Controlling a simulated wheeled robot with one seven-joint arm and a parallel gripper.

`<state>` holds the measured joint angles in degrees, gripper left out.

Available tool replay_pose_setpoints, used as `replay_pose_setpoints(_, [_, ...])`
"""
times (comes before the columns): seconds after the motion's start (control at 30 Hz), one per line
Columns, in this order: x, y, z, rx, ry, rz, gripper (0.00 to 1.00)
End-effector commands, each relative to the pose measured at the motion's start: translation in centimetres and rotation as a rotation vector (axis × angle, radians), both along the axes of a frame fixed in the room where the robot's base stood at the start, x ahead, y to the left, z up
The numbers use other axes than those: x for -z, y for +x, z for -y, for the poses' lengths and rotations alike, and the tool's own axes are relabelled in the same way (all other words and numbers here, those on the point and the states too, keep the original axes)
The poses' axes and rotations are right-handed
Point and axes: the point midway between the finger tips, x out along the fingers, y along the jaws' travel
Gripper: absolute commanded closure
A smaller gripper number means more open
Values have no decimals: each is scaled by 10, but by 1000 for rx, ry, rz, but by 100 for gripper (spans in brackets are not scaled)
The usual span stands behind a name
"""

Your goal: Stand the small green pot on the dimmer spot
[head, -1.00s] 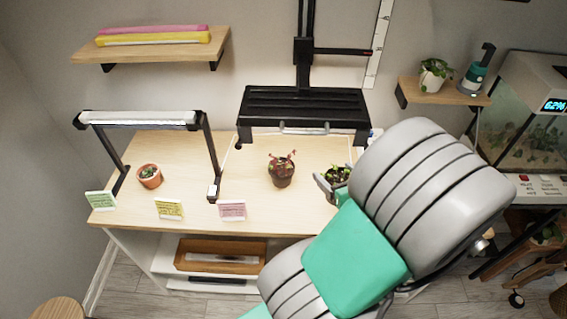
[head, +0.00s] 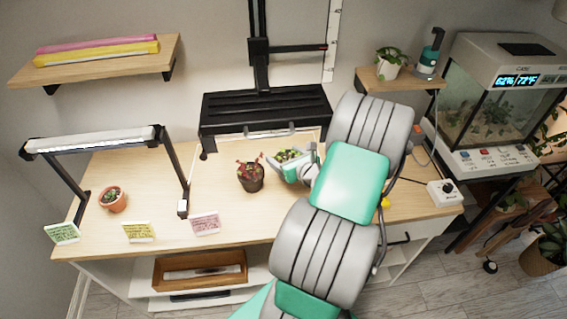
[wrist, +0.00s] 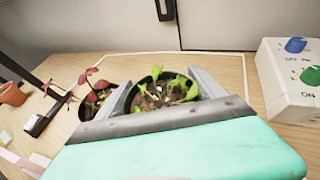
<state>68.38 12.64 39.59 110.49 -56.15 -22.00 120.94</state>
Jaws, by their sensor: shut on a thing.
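My gripper (head: 292,172) is shut on a small pot of leafy green seedlings (head: 287,156). The same pot (wrist: 152,84) is between the fingers in the wrist view, upright as far as I can see. Its rim looks dark and the gripper hides its lower side. I cannot tell whether it touches the table. A white-topped lamp bar (head: 95,139) stands over the left of the table, and a black fixture (head: 265,106) hangs over the middle. I cannot tell which spot is dimmer.
A dark pot with a red-leaved plant (head: 251,178) stands just left of the held pot. A terracotta pot (head: 113,200) stands under the left lamp. Green, yellow (head: 139,232) and pink cards line the front edge. A white control box (head: 444,193) sits at the right.

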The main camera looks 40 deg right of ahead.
Motion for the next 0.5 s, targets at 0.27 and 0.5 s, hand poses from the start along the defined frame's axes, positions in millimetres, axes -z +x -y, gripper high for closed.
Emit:
replay_pose_setpoints(0.27, [38,7,3,-1,1,-1,78])
replay_pose_setpoints(0.5, [39,7,3,0,-1,1,78])
